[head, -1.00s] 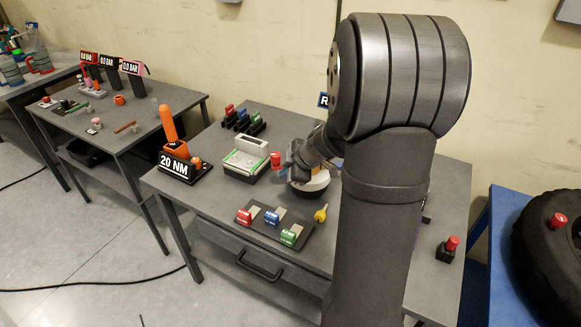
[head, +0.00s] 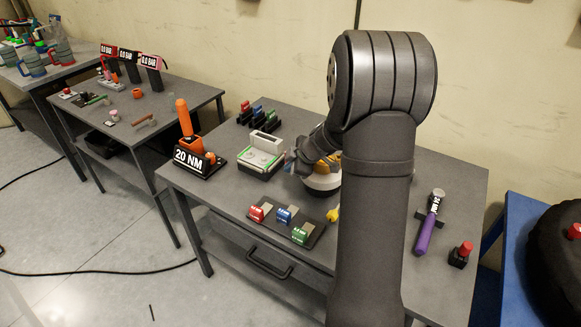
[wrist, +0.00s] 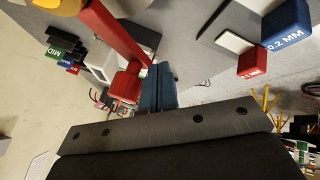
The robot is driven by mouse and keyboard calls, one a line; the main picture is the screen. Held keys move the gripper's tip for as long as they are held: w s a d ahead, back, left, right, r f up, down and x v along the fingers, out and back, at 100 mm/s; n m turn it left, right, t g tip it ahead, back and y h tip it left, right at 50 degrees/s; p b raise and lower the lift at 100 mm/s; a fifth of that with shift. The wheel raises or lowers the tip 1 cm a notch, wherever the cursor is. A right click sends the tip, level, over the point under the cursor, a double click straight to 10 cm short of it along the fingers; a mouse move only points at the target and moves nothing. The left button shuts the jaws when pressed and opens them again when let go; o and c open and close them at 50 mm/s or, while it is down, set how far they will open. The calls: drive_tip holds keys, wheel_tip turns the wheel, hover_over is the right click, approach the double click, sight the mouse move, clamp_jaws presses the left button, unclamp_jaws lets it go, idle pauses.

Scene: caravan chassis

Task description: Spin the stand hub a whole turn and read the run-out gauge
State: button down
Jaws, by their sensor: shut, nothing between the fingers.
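The stand hub (head: 322,183), a round white base with an orange-yellow top, stands mid-bench, partly covered by my arm. In the wrist view a red crank arm (wrist: 112,35) runs from a yellow part at the top edge to a red knob (wrist: 127,86). My gripper (head: 290,161) is at the hub's left side. Its blue fingers (wrist: 158,84) are shut and empty, close beside the knob; I cannot tell whether they touch it. A pale box with green trim (head: 262,152) stands left of the hub. I cannot make out a gauge reading.
A tray of red, blue and green labelled blocks (head: 286,221) lies in front of the hub. The orange-handled 20 NM stand (head: 190,160) is at the left. A purple-handled hammer (head: 430,225) and a red-topped block (head: 462,254) lie at the right.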

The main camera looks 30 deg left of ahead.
drive_tip(key=shift+a, duration=0.15)
drive_tip(key=w+a+m+t+h, duration=0.1)
drive_tip(key=w+a+m, duration=0.3)
drive_tip(key=w, duration=0.9)
drive_tip(key=shift+a+m+t, duration=0.4)
drive_tip(key=shift+a+t, duration=0.15)
drive_tip(key=shift+t, duration=0.35)
idle(0.4)
